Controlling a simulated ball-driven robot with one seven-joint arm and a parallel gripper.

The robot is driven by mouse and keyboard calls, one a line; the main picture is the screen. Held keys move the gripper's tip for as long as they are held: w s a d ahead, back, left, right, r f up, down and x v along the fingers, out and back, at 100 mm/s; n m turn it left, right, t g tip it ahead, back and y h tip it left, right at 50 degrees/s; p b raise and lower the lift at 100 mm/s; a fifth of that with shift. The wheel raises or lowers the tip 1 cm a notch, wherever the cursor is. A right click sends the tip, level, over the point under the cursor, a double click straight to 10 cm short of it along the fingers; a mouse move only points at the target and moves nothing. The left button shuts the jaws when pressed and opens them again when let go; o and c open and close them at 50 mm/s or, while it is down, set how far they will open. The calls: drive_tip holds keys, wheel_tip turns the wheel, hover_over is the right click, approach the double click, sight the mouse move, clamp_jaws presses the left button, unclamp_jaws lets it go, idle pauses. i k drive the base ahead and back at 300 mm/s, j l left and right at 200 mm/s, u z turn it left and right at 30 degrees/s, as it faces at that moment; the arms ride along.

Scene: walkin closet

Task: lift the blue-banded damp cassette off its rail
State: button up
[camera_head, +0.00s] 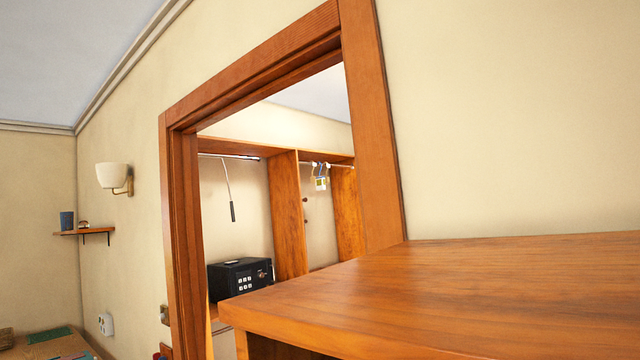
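Through the wooden doorway, two small hanging items (320,177) show on a rail (338,164) in the right bay of the closet. They look pale, with blue and yellow parts. They are far off and small, so I cannot tell whether one is the blue-banded damp cassette. My gripper is not in view.
A wooden cabinet top (460,288) fills the lower right, close by. The door frame (376,120) stands beyond it. A black safe (240,279) sits inside the closet. A wall lamp (113,177) and small shelf (84,232) are at left, above a desk (48,345).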

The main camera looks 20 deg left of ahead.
sight(320, 181)
drive_tip(key=z, duration=1.5)
drive_tip(key=u, duration=2.25)
drive_tip(key=i+j+u, duration=0.45)
drive_tip(key=j, duration=0.3)
drive_tip(key=i+j+u, duration=0.4)
drive_tip(key=i, duration=0.4)
drive_tip(key=j, duration=0.1)
